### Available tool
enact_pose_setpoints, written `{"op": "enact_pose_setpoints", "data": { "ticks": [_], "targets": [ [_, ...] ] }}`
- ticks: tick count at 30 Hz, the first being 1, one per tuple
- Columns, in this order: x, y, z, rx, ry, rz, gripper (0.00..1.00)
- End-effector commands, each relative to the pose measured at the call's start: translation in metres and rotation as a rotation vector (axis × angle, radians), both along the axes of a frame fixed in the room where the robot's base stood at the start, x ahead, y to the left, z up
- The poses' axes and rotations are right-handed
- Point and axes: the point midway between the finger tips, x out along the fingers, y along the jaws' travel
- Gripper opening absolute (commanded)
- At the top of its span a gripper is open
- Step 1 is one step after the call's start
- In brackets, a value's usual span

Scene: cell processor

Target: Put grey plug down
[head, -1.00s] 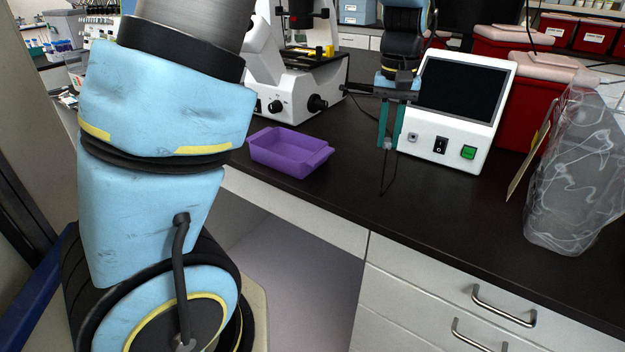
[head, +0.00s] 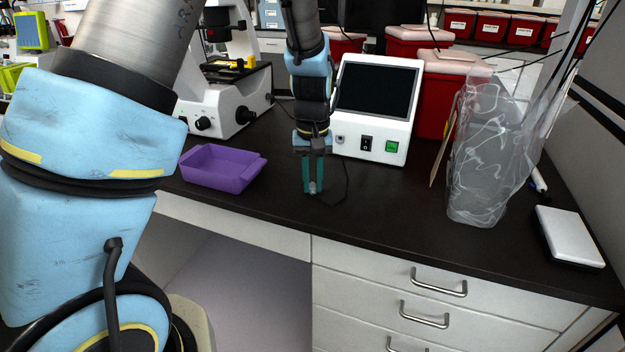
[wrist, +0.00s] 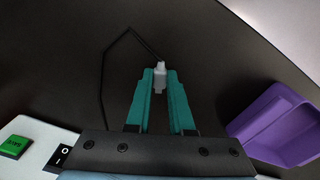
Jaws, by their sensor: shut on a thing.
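The grey plug (wrist: 160,76) is held between the teal fingertips of my gripper (wrist: 160,86) in the wrist view. In the head view the plug (head: 312,188) shows small at the tips of my gripper (head: 313,184), which points down close above the dark bench. I cannot tell whether the plug touches the bench. A thin black cable (wrist: 103,75) runs from the plug in a loop over the bench. The gripper stands in front of the white device with a dark screen (head: 375,105), between it and the bench's front edge.
A purple tray (head: 222,180) lies left of my gripper, also at the right in the wrist view (wrist: 262,128). A microscope (head: 215,115) stands behind it. A clear bag (head: 485,160) and a silver flat box (head: 568,236) are to the right. The bench between gripper and bag is clear.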

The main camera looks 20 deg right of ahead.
Motion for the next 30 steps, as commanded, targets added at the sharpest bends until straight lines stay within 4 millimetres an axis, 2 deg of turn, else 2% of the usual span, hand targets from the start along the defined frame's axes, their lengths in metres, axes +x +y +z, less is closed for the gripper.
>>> {"op": "enact_pose_setpoints", "data": {
  "ticks": [6, 7, 14, 23, 26, 30],
  "targets": [
    [0.0, 0.0, -0.004, 0.0, 0.001, 0.0, 0.0],
    [0.0, 0.0, -0.003, 0.0, 0.0, 0.0, 0.24],
    [0.0, 0.0, -0.003, 0.0, 0.0, 0.0, 0.5],
    [0.0, 0.0, 0.0, 0.0, 0.0, 0.0, 0.5],
    [0.0, -0.001, 0.008, -0.003, -0.001, -0.001, 0.5],
    [0.0, -0.001, 0.032, -0.004, -0.003, -0.001, 0.5]
  ]
}}
